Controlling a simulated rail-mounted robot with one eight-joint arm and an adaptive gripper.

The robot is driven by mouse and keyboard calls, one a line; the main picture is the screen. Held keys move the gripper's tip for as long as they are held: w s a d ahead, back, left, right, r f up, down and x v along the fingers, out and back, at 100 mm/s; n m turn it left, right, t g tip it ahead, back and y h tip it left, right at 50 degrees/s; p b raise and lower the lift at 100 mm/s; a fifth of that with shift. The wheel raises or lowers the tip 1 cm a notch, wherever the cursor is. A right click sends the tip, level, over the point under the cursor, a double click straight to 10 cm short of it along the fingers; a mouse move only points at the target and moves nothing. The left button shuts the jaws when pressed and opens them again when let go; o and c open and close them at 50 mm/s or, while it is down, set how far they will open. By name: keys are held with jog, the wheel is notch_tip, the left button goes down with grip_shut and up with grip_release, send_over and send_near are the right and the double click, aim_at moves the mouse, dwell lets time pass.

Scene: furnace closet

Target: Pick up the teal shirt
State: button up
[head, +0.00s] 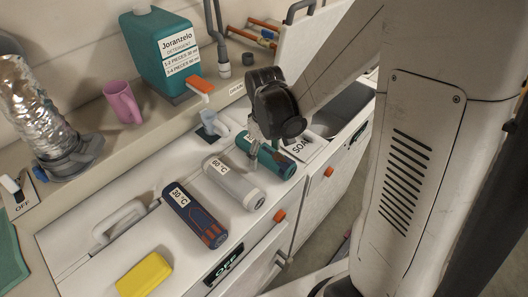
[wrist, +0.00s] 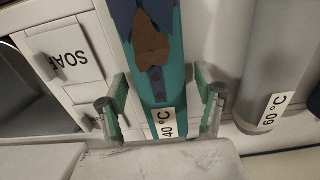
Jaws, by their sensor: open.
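The teal shirt appears as a teal roll (head: 276,160) with dark blue and brown markings and a 40 °C label, lying on the white machine top. In the wrist view the teal roll (wrist: 152,72) runs up the picture between my two fingers. My gripper (head: 256,158) is over the labelled end of the roll in the head view and hides part of it. In the wrist view my gripper (wrist: 158,108) is open, with one green-padded finger on each side of the roll and a gap to each. I cannot tell how far the fingertips are above the machine top.
A grey-white roll (head: 234,186) lies close beside the teal one, and a dark blue roll (head: 195,216) beyond it. A yellow block (head: 144,275), pink mug (head: 122,102) and teal detergent container (head: 160,55) stand nearby. A soap drawer (wrist: 62,60) is on the other side.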

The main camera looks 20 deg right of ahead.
jog(key=shift+c, duration=0.2)
jog(key=c, duration=1.3)
jog(key=shift+c, duration=0.2)
jog(key=shift+r, duration=0.15)
